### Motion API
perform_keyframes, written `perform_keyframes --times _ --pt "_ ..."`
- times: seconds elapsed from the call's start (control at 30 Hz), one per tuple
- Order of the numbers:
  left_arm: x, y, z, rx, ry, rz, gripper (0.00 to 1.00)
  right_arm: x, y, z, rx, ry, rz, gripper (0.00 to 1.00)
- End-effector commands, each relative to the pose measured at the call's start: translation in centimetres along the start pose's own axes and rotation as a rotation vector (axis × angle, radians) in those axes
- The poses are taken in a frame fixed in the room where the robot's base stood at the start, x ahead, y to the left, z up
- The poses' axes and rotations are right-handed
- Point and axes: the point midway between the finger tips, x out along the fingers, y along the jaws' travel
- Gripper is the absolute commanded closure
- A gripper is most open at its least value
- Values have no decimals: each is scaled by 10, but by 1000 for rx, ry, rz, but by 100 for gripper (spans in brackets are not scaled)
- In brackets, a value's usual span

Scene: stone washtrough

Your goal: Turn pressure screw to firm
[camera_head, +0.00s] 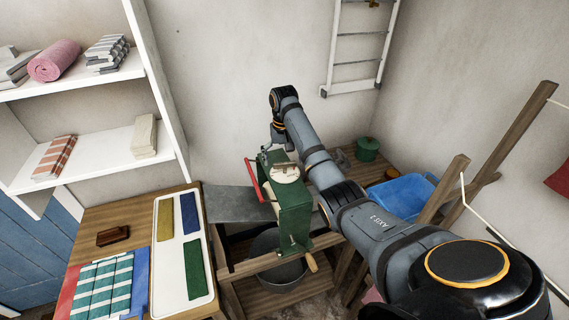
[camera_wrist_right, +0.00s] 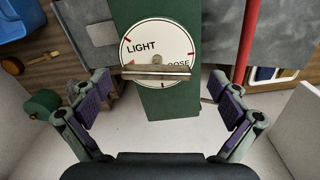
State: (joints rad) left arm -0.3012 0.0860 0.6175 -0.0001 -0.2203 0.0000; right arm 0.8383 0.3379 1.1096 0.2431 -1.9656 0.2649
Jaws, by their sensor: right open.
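The green wringer (camera_head: 294,215) stands on a wooden bench, with a white round dial (camera_head: 287,178) on top. In the right wrist view the dial (camera_wrist_right: 160,40) reads "LIGHT" and, partly covered, what looks like "LOOSE". The pressure screw's flat metal bar (camera_wrist_right: 155,74) lies across the dial, nearly level in that view. A bit of red shows by its left end. My right gripper (camera_wrist_right: 150,92) is open, its purple-padded fingers apart on either side of the bar, not touching it. My left gripper is not in view.
A red bar (camera_head: 253,180) stands beside the wringer. A grey board (camera_head: 236,204) extends left, and a metal tub (camera_head: 270,270) sits below. A white tray (camera_head: 170,286) with coloured strips is at left. A blue basin (camera_head: 403,196) and green pot (camera_head: 367,149) are right.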

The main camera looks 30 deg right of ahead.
Motion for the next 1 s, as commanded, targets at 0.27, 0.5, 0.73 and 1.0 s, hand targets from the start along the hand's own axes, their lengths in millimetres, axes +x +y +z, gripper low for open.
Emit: perform_keyframes --times 0.27,0.5,0.73,1.0 --pt "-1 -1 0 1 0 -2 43 -1 0 0 1 0 1 15" --pt "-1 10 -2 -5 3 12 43 -1 0 0 1 -1 1 48" --pt "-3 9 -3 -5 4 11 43 -2 0 0 -8 -2 0 56" --pt "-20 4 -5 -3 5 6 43 -5 0 1 -115 -2 0 56"
